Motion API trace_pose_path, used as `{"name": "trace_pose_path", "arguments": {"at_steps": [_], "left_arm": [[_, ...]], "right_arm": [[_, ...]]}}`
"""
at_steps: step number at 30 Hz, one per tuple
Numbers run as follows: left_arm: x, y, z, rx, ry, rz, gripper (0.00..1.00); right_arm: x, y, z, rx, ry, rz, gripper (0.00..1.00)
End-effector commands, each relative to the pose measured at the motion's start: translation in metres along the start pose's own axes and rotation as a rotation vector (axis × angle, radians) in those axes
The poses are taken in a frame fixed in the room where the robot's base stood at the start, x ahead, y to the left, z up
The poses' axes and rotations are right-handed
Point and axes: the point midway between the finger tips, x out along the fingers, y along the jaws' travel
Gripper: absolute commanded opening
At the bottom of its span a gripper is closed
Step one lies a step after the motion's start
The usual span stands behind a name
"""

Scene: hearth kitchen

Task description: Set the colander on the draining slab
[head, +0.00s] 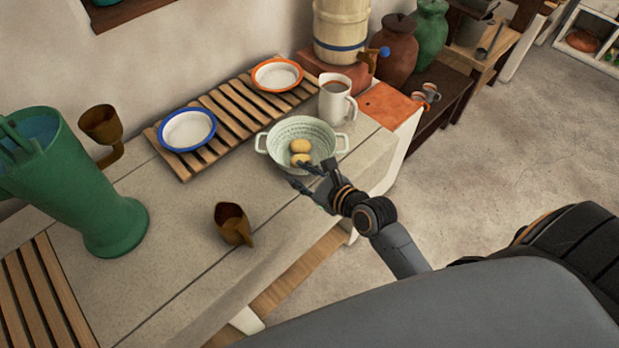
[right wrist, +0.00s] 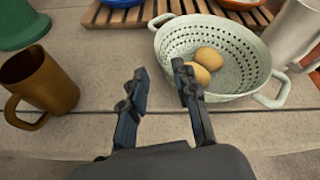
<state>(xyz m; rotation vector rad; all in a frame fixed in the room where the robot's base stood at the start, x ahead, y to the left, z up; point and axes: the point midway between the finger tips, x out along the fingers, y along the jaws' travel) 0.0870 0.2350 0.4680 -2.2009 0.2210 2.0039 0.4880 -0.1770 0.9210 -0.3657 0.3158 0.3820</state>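The pale green colander (head: 284,146) stands upright near the right end of the pale stone counter, with two yellow-brown potato-like things (head: 301,152) in it. I cannot tell for certain which surface is the draining slab; the stone top (head: 180,235) has thin grooves across it. My right gripper (head: 309,180) is at the colander's near side. In the right wrist view its fingers (right wrist: 160,72) are spread apart with nothing between them, and the colander (right wrist: 255,85) is just beyond the right finger. I cannot tell whether they touch. My left gripper is out of view.
A slatted wooden rack (head: 213,107) behind holds a blue-rimmed plate (head: 188,130) and an orange-rimmed plate (head: 277,74). A white jug (head: 337,100) stands close behind the colander. A brown mug (head: 233,224) and a tall green pitcher (head: 105,215) are left. The front-middle stone is clear.

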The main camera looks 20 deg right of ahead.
Motion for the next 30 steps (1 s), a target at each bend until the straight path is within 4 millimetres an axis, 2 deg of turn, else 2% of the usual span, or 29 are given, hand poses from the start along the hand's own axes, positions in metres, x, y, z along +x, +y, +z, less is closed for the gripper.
{"name": "trace_pose_path", "arguments": {"at_steps": [3,9,26,30], "left_arm": [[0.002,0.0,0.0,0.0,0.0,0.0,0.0],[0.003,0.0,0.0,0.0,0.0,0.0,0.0],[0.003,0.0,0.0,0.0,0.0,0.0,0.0],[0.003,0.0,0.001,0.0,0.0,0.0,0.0]], "right_arm": [[-0.02,0.001,-0.002,0.0,0.002,0.001,0.3],[-0.035,0.0,0.0,-0.001,0.0,0.0,0.3],[-0.036,0.0,0.0,-0.005,0.001,0.001,0.3],[-0.039,0.008,-0.003,-0.123,0.028,0.028,0.3]]}}
